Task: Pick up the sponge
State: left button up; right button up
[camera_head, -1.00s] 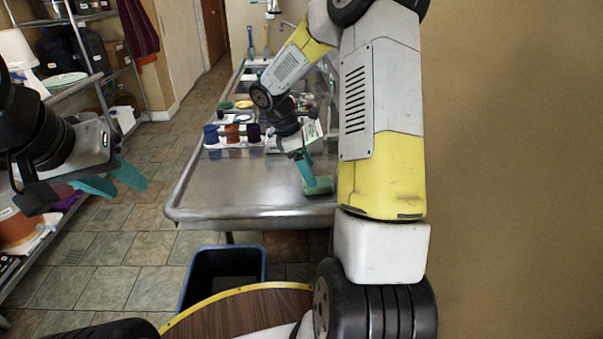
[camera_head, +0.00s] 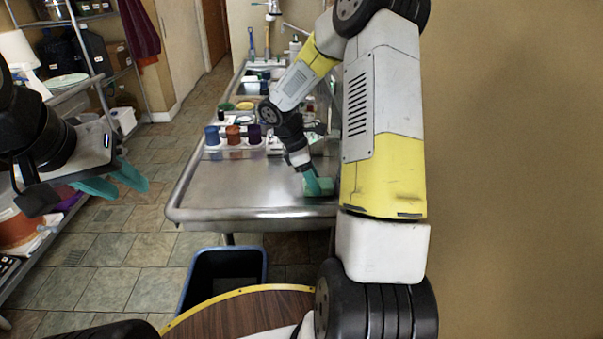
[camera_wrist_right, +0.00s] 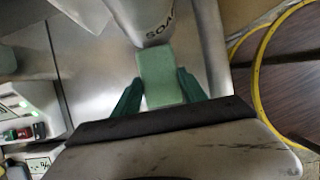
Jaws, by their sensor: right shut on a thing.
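The green sponge (camera_head: 324,187) is at the right side of the steel counter, near its front, partly hidden by my gripper. In the right wrist view the sponge (camera_wrist_right: 160,75) sits between the two teal fingers. My right gripper (camera_head: 312,185) reaches down and is shut on the sponge; I cannot tell whether the sponge is touching the counter. A pale bottle (camera_wrist_right: 150,20) with dark lettering is just beyond the sponge in the wrist view. My left gripper (camera_head: 115,182) is open and empty at the left, away from the counter.
The steel counter (camera_head: 235,190) is clear in its front middle. A white rack with several coloured cups (camera_head: 233,134) stands farther back. A dark bin (camera_head: 222,272) with a blue rim is on the floor in front. Metal shelves (camera_head: 85,45) stand at the left.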

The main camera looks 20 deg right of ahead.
jog(key=shift+r, duration=0.55)
jog(key=r, duration=0.1)
jog(key=s+r, duration=0.1)
jog(key=shift+a+r, duration=0.3)
jog(key=s+a+r, duration=0.1)
jog(key=s+a, duration=0.6)
jog(key=s, duration=0.6)
jog(key=shift+r, duration=0.15)
jog(key=shift+s, duration=0.1)
jog(key=o, duration=0.6)
jog(key=c, duration=0.3)
jog(key=shift+c, duration=0.3)
